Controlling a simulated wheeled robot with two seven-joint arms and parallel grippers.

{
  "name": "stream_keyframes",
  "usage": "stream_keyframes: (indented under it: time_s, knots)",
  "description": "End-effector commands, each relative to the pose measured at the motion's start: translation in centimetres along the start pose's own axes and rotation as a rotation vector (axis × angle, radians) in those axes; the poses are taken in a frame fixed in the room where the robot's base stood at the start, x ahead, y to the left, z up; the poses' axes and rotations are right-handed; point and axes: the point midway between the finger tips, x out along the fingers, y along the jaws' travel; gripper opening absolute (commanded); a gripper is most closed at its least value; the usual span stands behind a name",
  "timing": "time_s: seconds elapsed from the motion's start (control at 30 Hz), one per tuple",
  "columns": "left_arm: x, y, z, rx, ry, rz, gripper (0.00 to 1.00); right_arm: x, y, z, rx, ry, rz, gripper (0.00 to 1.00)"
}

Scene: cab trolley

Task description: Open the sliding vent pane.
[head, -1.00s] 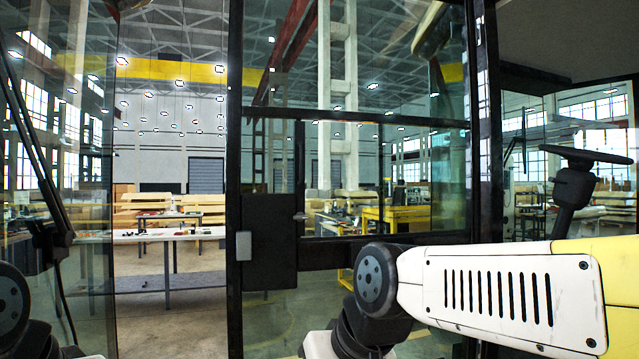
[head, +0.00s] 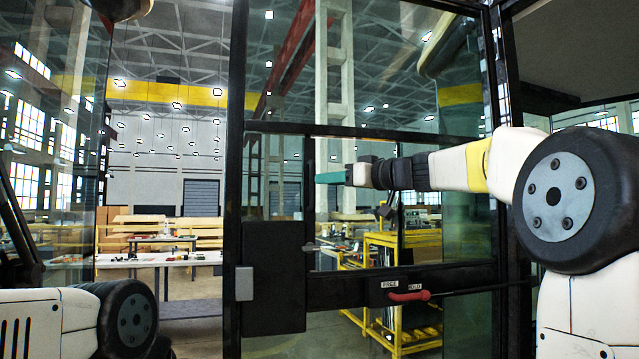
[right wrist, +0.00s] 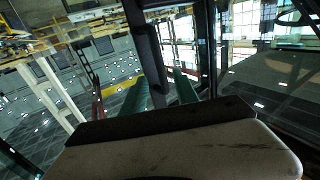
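The vent pane (head: 350,225) is a clear pane in a dark frame, in the lower part of the glazed cab door. A dark upright bar (head: 310,165), apparently its pull, stands on the pane side. My right gripper (head: 322,178) has teal fingers and reaches in from the right, its tips close to this bar. In the right wrist view the teal fingers (right wrist: 162,88) are apart, with the dark bar (right wrist: 150,58) running down between them; contact cannot be told. Only a link of my left arm shows at lower left; its gripper is out of view.
A red lever (head: 408,295) sits below the pane by FREE and HOLD labels. A black lock box (head: 275,275) is at the door's left edge. A work table (head: 150,262) and yellow trolley (head: 395,240) stand beyond the glass.

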Motion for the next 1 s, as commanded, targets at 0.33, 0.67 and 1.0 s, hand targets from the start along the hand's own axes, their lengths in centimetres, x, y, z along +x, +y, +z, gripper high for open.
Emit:
stream_keyframes:
  time_s: [0.33, 0.67, 1.0]
  knots:
    - [0.0, 0.0, 0.0, 0.0, 0.0, 0.0, 0.0, 5.3, -0.1, 0.1, 0.001, -0.002, -0.002, 0.36]
    - [0.0, 0.0, 0.0, 0.0, 0.0, 0.0, 0.0, 6.2, -0.1, 0.1, 0.002, -0.002, 0.0, 0.36]
    - [0.0, 0.0, 0.0, 0.0, 0.0, 0.0, 0.0, 6.2, -0.1, 0.1, 0.002, -0.002, 0.0, 0.0]
